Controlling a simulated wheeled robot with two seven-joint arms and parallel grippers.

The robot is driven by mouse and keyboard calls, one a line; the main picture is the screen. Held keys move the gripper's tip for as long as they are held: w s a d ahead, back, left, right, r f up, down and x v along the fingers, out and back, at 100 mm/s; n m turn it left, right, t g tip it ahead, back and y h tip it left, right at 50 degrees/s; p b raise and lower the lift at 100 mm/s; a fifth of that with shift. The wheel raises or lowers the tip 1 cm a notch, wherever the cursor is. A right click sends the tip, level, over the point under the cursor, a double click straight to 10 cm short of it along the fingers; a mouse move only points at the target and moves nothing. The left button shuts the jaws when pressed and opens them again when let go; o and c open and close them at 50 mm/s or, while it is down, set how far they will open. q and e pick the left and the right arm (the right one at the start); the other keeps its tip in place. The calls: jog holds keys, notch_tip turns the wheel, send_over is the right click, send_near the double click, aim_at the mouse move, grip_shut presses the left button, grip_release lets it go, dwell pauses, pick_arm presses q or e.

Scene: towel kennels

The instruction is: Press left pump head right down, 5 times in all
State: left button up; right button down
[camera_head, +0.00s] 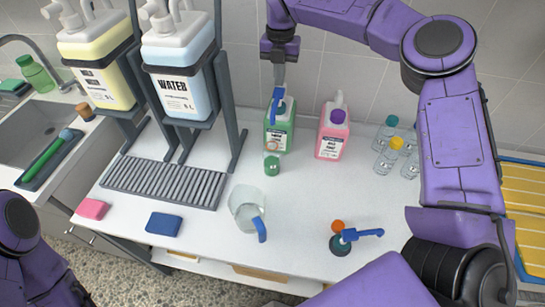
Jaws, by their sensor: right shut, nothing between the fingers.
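A green bottle (278,134) stands at the back of the white table, and a blue pump head (274,106) sits on it, its spout pointing down-left. My right gripper (280,84) is shut and empty, pointing down directly over this pump head. Its tips are at or just above the pump's top; I cannot tell whether they touch. Another blue pump head (362,234) is on a small dark green container (340,246) at the front right. My left arm shows only at the lower left edge; its gripper is out of view.
A pink bottle (333,135) stands close right of the green one, with clear bottles (385,161) further right. A rack (166,182) holds two large jugs on the left. A clear pitcher (247,211), a green-capped item (272,165) and sponges (164,224) stand in front.

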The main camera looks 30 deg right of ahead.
jog(key=shift+r, duration=0.1)
dwell(0.3)
notch_tip(320, 180, up, 6)
jog(key=p, duration=0.5)
dwell(0.3)
